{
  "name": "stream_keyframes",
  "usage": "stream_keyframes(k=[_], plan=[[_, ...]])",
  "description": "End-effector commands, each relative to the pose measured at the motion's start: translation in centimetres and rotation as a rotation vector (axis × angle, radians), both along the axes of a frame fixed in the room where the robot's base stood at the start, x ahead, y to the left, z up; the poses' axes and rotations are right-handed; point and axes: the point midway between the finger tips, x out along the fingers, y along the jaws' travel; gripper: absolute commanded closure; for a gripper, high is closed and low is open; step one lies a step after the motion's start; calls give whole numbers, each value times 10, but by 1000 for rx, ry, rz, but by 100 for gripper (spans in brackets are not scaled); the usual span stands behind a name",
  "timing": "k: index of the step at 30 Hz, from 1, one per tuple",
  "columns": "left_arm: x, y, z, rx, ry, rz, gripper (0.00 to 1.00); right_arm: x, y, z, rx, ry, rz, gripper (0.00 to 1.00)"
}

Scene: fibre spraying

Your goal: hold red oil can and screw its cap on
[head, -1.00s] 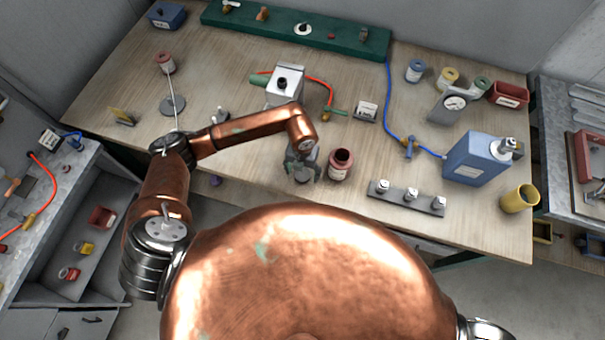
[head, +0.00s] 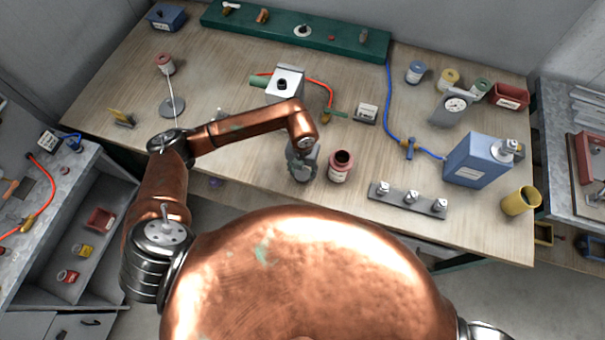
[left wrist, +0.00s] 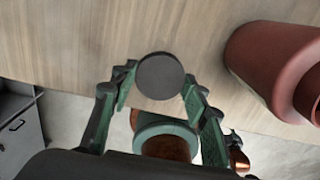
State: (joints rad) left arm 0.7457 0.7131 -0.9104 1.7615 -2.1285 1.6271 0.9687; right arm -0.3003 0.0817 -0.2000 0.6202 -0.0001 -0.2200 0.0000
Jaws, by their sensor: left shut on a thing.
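The red oil can (head: 340,166) stands upright near the table's front edge, its dark round mouth open at the top. It also shows at the right of the left wrist view (left wrist: 275,68). My left gripper (head: 302,166) is just left of the can, pointing down, with a gap between them. In the left wrist view a dark round cap (left wrist: 160,76) sits between the green fingertips, and the gripper is shut on it. The cap is hidden by the gripper in the head view. My right gripper is out of view.
A grey strip with several metal fittings (head: 408,199) lies right of the can. A blue canister (head: 477,160) and yellow cup (head: 520,200) stand farther right. A grey box (head: 285,86) with a red hose is behind. The wood right behind the can is clear.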

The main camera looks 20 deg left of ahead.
Motion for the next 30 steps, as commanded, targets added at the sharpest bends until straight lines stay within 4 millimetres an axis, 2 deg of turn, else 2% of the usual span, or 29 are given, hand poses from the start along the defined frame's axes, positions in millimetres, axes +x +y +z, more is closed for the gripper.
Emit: stream_keyframes(k=[2, 10, 15, 21, 30], plan=[[-2, 0, 12, 0, -4, -2, 67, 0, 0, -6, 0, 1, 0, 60], [-55, -4, 72, 0, -5, -7, 67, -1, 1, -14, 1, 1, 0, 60], [-97, -7, 87, -1, -2, -5, 67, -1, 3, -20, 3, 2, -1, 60], [-127, -10, 102, -1, -1, -3, 67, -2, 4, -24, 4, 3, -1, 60], [-140, -10, 108, 1, 0, 1, 67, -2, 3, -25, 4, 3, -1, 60]])
